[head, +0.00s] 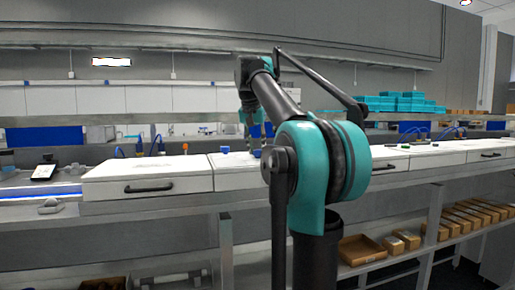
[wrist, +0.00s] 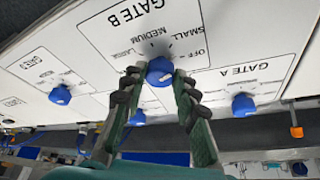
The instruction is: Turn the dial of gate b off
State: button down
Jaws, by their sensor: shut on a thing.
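The dial of gate b (wrist: 159,70) is a blue knob on a white panel, under the upside-down label GATE B. The words OFF, SMALL, MEDIUM and LARGE are printed around it. My gripper (wrist: 158,82) has its two fingers on either side of this knob and is shut on it. Which word the knob points at cannot be told, as the fingers hide part of it. In the head view my gripper (head: 255,134) reaches down to the white counter beyond my arm, with the knob small and unclear below it.
The gate A knob (wrist: 243,104) sits to the right in the wrist view. Other blue knobs stand to the left (wrist: 60,94) and below (wrist: 137,118). In the head view, white drawer units (head: 148,187) line the counter, with shelves of boxes (head: 362,249) underneath.

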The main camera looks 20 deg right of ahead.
jog(key=shift+w+a+m+g+h, duration=0.1)
jog(key=shift+m+g+h, duration=0.4)
jog(key=shift+m, duration=1.4)
jog(key=c, duration=1.2)
grip_release()
jog(key=shift+o, duration=0.2)
jog(key=shift+r, duration=0.1)
jog(key=v, duration=1.1)
jog(key=shift+a+r, duration=0.2)
jog(key=shift+r, duration=0.2)
